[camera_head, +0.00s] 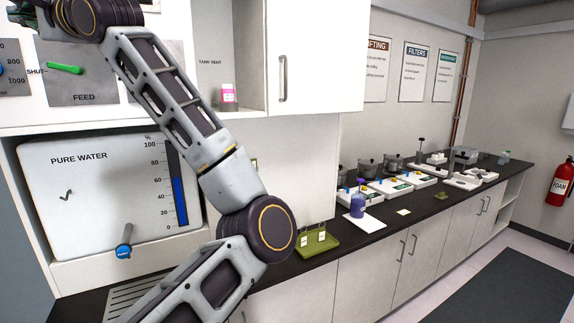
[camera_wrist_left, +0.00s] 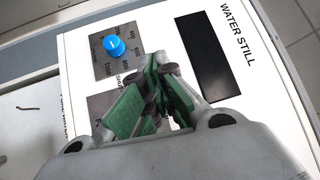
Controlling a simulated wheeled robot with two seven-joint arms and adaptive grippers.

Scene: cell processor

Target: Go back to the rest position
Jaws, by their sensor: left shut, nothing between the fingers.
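My left gripper (camera_wrist_left: 155,75) is shut and empty in the left wrist view, with its green-padded fingers together. It is over the face of the water still (camera_wrist_left: 272,75), near the blue knob (camera_wrist_left: 115,46) and the dark display (camera_wrist_left: 208,58). In the head view my left arm rises across the picture to the top left, where only a bit of the gripper shows at the edge. The green feed lever (camera_head: 65,69) lies nearly level, its left end by the SHUT label. My right gripper is not in view.
The pure water tank (camera_head: 85,185) with its blue-handled tap (camera_head: 124,240) stands behind my arm. The dark counter (camera_head: 385,232) holds a green tray (camera_head: 318,242), a purple bottle (camera_head: 357,203) and several white trays. Open floor lies at the lower right, with a fire extinguisher (camera_head: 561,184) on the wall.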

